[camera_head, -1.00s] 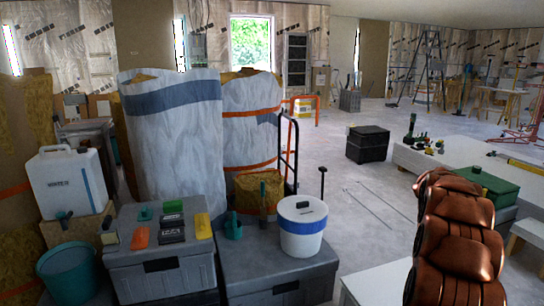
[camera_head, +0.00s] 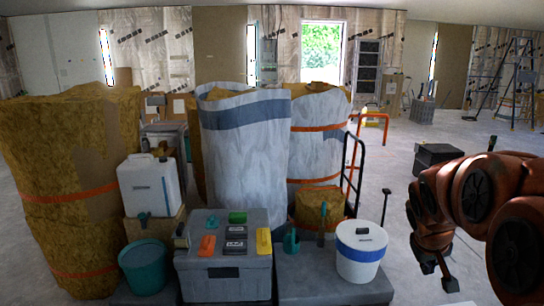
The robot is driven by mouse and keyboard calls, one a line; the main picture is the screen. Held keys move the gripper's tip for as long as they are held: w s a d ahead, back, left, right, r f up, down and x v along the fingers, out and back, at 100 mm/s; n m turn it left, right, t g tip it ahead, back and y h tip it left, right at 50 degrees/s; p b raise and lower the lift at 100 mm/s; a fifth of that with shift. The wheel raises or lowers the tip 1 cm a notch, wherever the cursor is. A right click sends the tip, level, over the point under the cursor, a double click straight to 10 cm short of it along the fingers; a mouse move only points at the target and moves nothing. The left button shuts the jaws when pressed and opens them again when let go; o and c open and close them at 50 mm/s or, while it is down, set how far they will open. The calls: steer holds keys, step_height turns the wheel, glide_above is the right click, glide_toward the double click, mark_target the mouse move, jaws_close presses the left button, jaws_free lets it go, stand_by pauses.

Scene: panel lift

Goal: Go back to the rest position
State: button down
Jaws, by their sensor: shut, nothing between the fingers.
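My arm (camera_head: 475,200), copper-red with dark joint covers, comes in from the right edge and folds back on itself. My gripper (camera_head: 448,284) is small at the lower end of the arm, pointing down, and looks shut and empty. It hangs to the right of the white bucket with a blue band (camera_head: 361,252), apart from it. The gripper's fingers are small and dark, so fine detail does not show.
A grey toolbox (camera_head: 224,275) carries several small tools and boxes. A teal bucket (camera_head: 146,270), a white canister (camera_head: 150,186) and tall insulation rolls (camera_head: 75,180) stand left. A black crate (camera_head: 433,156) stands behind the arm. Open concrete floor (camera_head: 400,165) lies beyond the bucket.

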steer(key=s+a+r+g+y+p, duration=0.1)
steer(key=s+a+g+y+p, duration=0.1)
steer(key=s+a, duration=0.8)
steer(key=s+a+r+n+g+y+p, duration=0.1)
steer(key=s+a+p, duration=0.4)
steer(key=s+a, duration=0.6)
steer(key=s+r+g+y, duration=0.1)
steer(key=s+g, duration=0.1)
steer(key=s, duration=0.5)
steer(key=shift+s+a, duration=0.2)
steer(key=shift+s, duration=0.15)
